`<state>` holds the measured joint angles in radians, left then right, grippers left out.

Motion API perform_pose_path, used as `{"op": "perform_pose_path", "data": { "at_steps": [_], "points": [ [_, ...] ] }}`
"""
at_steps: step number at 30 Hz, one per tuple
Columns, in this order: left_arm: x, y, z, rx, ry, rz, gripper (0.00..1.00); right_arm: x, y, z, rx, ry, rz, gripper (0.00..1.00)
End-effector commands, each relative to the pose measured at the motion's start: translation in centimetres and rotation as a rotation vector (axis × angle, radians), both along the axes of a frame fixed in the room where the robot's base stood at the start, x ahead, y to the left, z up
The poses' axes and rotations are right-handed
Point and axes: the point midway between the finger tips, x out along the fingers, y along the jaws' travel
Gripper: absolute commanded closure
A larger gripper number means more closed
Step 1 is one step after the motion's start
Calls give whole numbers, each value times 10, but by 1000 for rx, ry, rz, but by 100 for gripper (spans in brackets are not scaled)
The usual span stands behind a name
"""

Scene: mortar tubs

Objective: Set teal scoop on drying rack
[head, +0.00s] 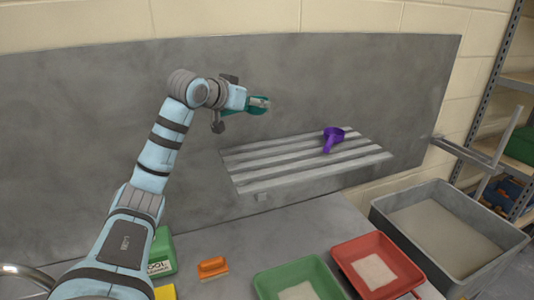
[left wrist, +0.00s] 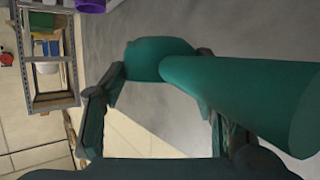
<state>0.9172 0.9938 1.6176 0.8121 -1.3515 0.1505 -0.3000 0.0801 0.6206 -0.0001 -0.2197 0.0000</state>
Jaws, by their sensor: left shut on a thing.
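The teal scoop (left wrist: 245,95) fills much of the left wrist view, its wide tube toward the lower right and a rounded part farther off between my fingers. My left gripper (head: 249,104) is shut on it, and the scoop (head: 263,105) shows only in part in the head view, partly covered by the fingers. The gripper holds it in the air, above the left end of the drying rack (head: 256,178), a light slatted shelf on the grey wall panel. A purple scoop (head: 332,137) sits on the rack toward its right back. My right gripper is not in view.
Below are a green tub (head: 295,273), a red tub (head: 345,254) and a large grey bin (head: 385,204). A green container (head: 163,247) and an orange-handled tool (head: 213,267) stand on the bench. The rack's left half is clear. A metal shelf unit (head: 490,80) stands at right.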

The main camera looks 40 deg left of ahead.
Motion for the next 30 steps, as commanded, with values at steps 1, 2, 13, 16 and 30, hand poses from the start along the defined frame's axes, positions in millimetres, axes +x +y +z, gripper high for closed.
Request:
{"op": "perform_pose_path", "data": {
  "at_steps": [1,2,13,16,30],
  "points": [
    [-1,1,-25,4,6,2,76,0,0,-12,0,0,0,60],
    [-1,0,-35,4,7,0,76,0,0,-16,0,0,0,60],
    [-1,0,-111,2,2,-2,76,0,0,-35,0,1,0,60],
    [-1,0,-131,1,4,-2,76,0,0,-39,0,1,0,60],
    [0,-1,-141,1,0,-3,35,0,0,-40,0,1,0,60]
  ]
}}
